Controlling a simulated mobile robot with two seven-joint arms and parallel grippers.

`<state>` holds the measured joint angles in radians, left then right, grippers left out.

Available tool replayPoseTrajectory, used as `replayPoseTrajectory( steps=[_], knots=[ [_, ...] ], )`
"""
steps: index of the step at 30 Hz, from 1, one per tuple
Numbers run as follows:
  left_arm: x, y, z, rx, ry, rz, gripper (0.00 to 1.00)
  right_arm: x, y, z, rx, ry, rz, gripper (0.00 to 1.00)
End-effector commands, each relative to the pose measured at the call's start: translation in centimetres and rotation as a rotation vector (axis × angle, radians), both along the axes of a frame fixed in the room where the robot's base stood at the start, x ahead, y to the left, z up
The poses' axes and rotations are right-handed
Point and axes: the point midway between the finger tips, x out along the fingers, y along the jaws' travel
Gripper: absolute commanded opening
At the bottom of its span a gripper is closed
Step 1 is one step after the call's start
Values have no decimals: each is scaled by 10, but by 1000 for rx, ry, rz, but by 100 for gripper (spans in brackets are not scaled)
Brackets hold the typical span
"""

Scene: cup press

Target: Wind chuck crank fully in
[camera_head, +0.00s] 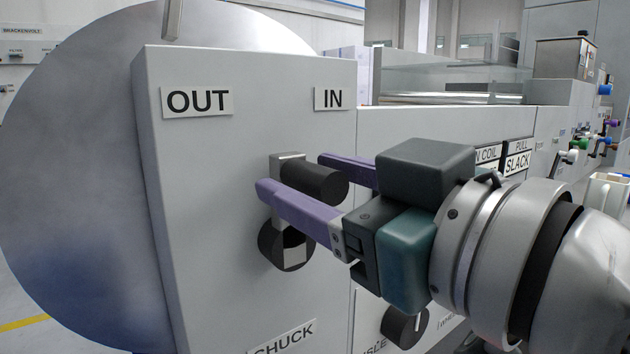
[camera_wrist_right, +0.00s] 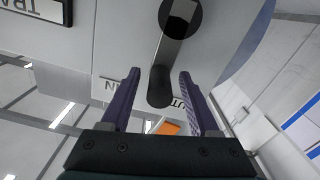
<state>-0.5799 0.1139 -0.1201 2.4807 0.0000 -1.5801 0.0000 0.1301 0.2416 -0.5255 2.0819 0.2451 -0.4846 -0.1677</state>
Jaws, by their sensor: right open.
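The chuck crank has a round black hub (camera_head: 287,246), a short grey metal arm and a black cylindrical handle (camera_head: 317,182). It is on the light grey panel (camera_head: 225,150) above the CHUCK label (camera_head: 282,340), with its arm pointing up from the hub. The OUT label (camera_head: 197,101) is at upper left and the IN label (camera_head: 335,98) at upper right. My right gripper (camera_head: 294,173) is open, its purple fingers on either side of the handle. In the right wrist view the handle (camera_wrist_right: 160,88) lies between the spread fingers (camera_wrist_right: 159,74), with gaps at both sides. My left gripper is not in view.
A large grey disc (camera_head: 70,170) stands left of the panel. A second black knob (camera_head: 404,326) sits low, below my right gripper. SLACK and COIL labels (camera_head: 517,163) and several coloured knobs (camera_head: 590,140) are further right along the machine.

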Motion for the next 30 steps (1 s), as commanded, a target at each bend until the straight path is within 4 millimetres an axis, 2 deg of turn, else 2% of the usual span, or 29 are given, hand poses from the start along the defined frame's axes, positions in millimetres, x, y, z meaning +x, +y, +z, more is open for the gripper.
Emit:
replayPoseTrajectory(
  steps=[2, 15, 18, 30],
  knots=[
    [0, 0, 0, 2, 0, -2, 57, 0, 0, 0, 0, 0, 0, 58],
    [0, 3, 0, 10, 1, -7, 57, 0, 0, 0, 0, 0, 0, 9],
    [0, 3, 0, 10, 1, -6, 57, 0, 0, 0, 0, 0, 0, 0],
    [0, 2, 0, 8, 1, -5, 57, 0, -1, 0, 0, 0, -1, 0]
  ],
)
